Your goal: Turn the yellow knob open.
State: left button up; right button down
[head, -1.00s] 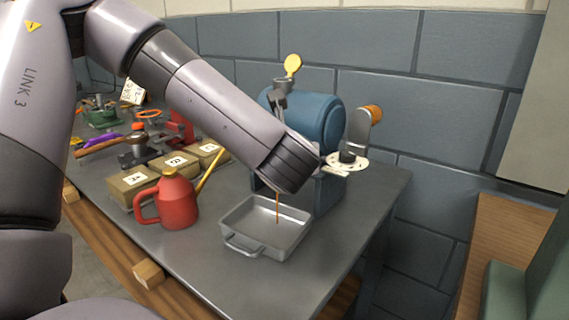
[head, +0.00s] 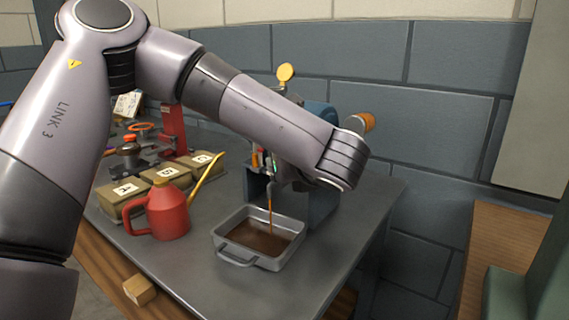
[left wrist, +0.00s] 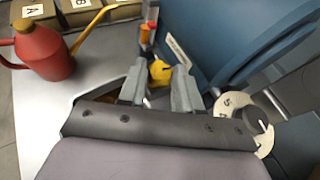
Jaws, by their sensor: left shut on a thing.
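The blue casing (head: 320,115) stands at the back of the grey bench, partly hidden behind my left arm. The yellow knob (left wrist: 160,71) shows in the left wrist view, low on the casing's side. My left gripper (left wrist: 158,80) is shut on the knob, a finger on each side of it. In the head view the arm hides most of the knob area. Brown liquid (head: 255,237) runs in a thin stream below the gripper and covers the floor of the metal drain tray (head: 236,259). My right gripper is in neither view.
A red oil can (head: 168,213) with a long yellow spout stands left of the tray, before several labelled boxes (head: 166,174). A yellow disc (head: 286,72) rises above the casing, and an orange-handled part (head: 366,122) is at its right. Bare bench lies right of the tray.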

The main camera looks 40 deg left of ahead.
pick_arm(q)
jog(key=shift+a+r, duration=0.1)
jog(key=shift+r, duration=0.05)
jog(key=o, duration=0.8)
jog(key=shift+c, duration=0.2)
jog(key=v, duration=0.7)
jog(key=shift+s, duration=0.1)
